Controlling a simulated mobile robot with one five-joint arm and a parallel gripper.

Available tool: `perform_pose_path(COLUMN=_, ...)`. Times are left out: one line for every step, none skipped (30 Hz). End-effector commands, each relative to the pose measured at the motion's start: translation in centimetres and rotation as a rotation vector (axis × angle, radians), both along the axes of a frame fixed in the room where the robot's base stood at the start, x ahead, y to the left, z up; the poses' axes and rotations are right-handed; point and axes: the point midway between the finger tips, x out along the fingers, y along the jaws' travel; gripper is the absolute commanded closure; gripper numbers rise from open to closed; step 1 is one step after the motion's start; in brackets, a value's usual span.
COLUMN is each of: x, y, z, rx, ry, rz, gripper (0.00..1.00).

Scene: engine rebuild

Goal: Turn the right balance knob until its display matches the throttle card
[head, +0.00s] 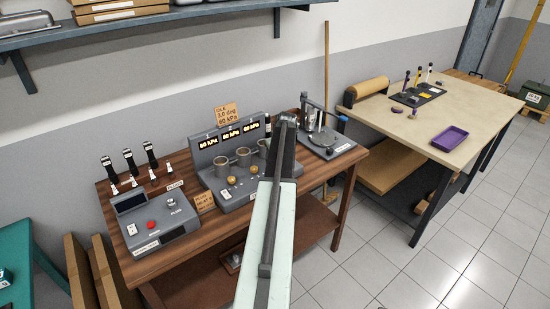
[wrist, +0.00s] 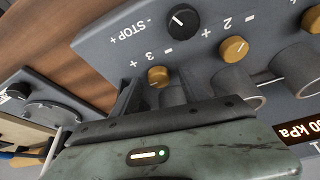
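The throttle card (head: 227,114) stands behind the grey balance panel (head: 236,194) and appears to read IDLE, 3.0 deg, 60 kPa. Lit amber displays (head: 236,132) show kPa figures too small to read surely. In the wrist view, a brass knob marked 3 (wrist: 158,76) lies between the fingers of my gripper (wrist: 160,88). The fingers are apart, with a gap visible beside the knob. I cannot tell whether either touches it. The brass knob marked 2 (wrist: 234,49) is beside it. A display at the wrist view's right edge (wrist: 300,133) is cut off. My arm hides the gripper in the head view.
A black STOP knob (wrist: 182,20) and grey cylinders (wrist: 240,82) are close to my gripper. A grey control box (head: 160,226) with a red button stands left on the wooden bench. A scale-like device (head: 325,142) stands right. Another table (head: 460,115) holds a purple tray (head: 451,138).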

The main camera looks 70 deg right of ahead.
Motion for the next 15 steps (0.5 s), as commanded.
perform_pose_path(x=0.0, y=0.0, z=0.0, rx=0.001, ry=0.001, rz=0.000, gripper=0.48)
perform_pose_path(x=-0.1, y=0.0, z=0.1, rx=0.001, ry=0.001, rz=0.000, gripper=0.48)
perform_pose_path(x=-0.1, y=0.1, z=0.2, rx=0.001, ry=0.001, rz=0.000, gripper=0.48)
perform_pose_path(x=-0.1, y=0.1, z=0.4, rx=0.001, ry=0.001, rz=0.000, gripper=0.48)
perform_pose_path(x=-0.2, y=0.2, z=0.7, rx=0.001, ry=0.001, rz=0.000, gripper=0.48)
perform_pose_path(x=-0.3, y=0.3, z=1.1, rx=0.001, ry=0.000, rz=-0.001, gripper=0.48)
perform_pose_path(x=-0.4, y=0.4, z=1.5, rx=0.000, ry=0.001, rz=-0.001, gripper=0.48)
perform_pose_path(x=-0.5, y=0.5, z=2.0, rx=0.000, ry=0.001, rz=-0.001, gripper=0.48)
perform_pose_path(x=-0.7, y=0.7, z=2.7, rx=0.000, ry=0.001, rz=-0.001, gripper=0.48)
perform_pose_path(x=-0.8, y=0.8, z=3.2, rx=0.001, ry=0.000, rz=-0.001, gripper=0.48)
perform_pose_path(x=-0.9, y=1.0, z=3.8, rx=0.001, ry=0.000, rz=-0.001, gripper=0.48)
perform_pose_path(x=-1.1, y=1.2, z=4.5, rx=0.001, ry=0.001, rz=0.000, gripper=0.48)
perform_pose_path(x=-1.3, y=1.3, z=5.1, rx=0.000, ry=0.000, rz=0.000, gripper=0.48)
perform_pose_path(x=-1.4, y=1.5, z=5.7, rx=0.000, ry=0.000, rz=0.000, gripper=0.48)
perform_pose_path(x=-1.6, y=1.7, z=6.3, rx=0.000, ry=0.000, rz=0.000, gripper=0.48)
